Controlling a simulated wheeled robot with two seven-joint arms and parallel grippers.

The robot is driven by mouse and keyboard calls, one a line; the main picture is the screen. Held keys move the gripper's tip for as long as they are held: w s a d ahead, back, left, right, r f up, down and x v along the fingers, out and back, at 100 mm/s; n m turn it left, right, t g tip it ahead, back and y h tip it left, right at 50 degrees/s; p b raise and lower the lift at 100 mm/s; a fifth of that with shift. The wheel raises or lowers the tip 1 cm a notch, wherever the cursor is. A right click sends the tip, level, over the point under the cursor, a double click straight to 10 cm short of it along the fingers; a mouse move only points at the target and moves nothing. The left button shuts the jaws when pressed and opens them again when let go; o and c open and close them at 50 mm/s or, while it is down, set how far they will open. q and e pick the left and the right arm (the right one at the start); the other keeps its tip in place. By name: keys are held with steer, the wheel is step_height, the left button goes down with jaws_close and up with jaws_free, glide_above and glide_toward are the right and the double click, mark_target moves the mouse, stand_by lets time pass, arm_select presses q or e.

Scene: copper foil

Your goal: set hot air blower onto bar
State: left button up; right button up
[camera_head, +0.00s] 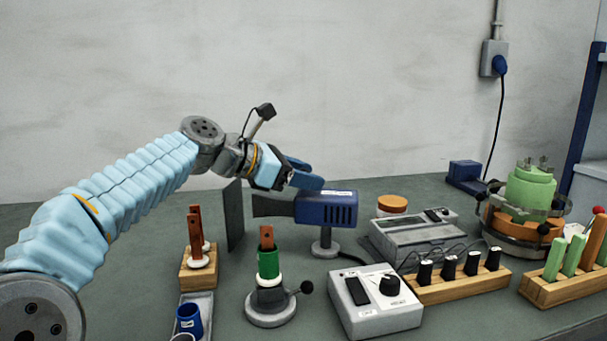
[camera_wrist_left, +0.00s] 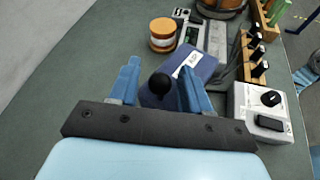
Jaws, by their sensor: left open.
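The hot air blower (camera_head: 326,208) is a dark blue box with side slots and a grey flared nozzle pointing left, on a short grey stand. A copper bar (camera_head: 266,236) stands upright in a green sleeve on a round grey base, in front and left of the blower. My left gripper (camera_head: 307,178) is open just above the blower's top left. My right gripper is not in view.
A dark upright plate (camera_head: 234,215) stands left of the nozzle. More copper bars stand in a wooden block (camera_head: 198,268) at left. A grey control box (camera_head: 375,305), a flat meter (camera_head: 415,232) and wooden racks crowd the right. A pale wall closes the back.

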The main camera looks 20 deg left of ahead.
arm_select(q)
jaws_close()
stand_by(0.5)
